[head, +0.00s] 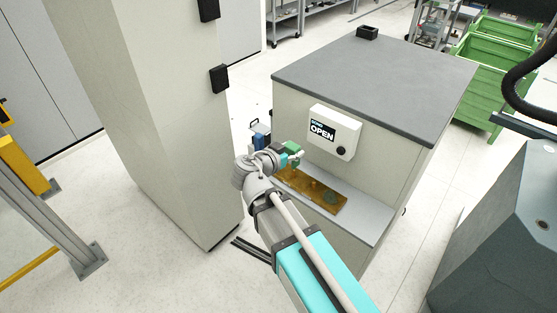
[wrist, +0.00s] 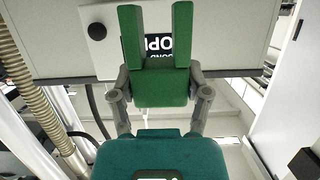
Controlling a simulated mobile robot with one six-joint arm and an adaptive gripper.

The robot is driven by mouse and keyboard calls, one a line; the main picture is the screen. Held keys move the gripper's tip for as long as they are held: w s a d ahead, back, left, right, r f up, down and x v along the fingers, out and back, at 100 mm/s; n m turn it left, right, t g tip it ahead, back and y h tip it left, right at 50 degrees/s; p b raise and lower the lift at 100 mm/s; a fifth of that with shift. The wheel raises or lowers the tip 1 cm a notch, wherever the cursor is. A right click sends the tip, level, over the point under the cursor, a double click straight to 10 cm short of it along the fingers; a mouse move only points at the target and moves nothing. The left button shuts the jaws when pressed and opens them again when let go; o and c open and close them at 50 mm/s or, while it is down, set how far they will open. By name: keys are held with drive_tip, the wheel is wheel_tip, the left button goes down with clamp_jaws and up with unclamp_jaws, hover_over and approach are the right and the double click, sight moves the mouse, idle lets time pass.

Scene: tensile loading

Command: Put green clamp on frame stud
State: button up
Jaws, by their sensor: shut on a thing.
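The green clamp (wrist: 161,92) is a fork-shaped block with two upright prongs. My gripper (wrist: 162,97) is shut on it in the wrist view, one finger on each side of its base. In the head view the clamp (head: 292,147) shows small and partly hidden at the end of my arm, and my gripper (head: 291,157) is in front of the grey-topped cabinet, above its ledge. I cannot make out the frame stud in either view.
The cabinet (head: 375,62) carries a white box (head: 333,131) with a display reading OPEN. An amber plate (head: 300,187) with small raised parts lies on the cabinet's ledge (head: 365,215). A tall beige column (head: 150,100) stands left, and green crates (head: 485,75) stand at the upper right.

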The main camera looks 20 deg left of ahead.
drive_tip(key=shift+w+d, duration=0.15)
drive_tip(key=shift+w, duration=0.05)
drive_tip(key=shift+w+a+f, duration=0.25)
drive_tip(key=shift+w, duration=0.1)
drive_tip(key=w+a+f+b, duration=0.8)
drive_tip(key=w+b, duration=0.1)
drive_tip(key=shift+w+f, duration=0.1)
drive_tip(key=shift+f, duration=0.2)
drive_tip(key=shift+a, duration=0.1)
drive_tip(key=shift+w+a+f+b, duration=0.2)
drive_tip(key=shift+w+f+b, duration=0.05)
drive_tip(key=shift+f+b, duration=1.7)
drive_tip(key=shift+b, duration=0.05)
drive_tip(key=shift+f, duration=0.15)
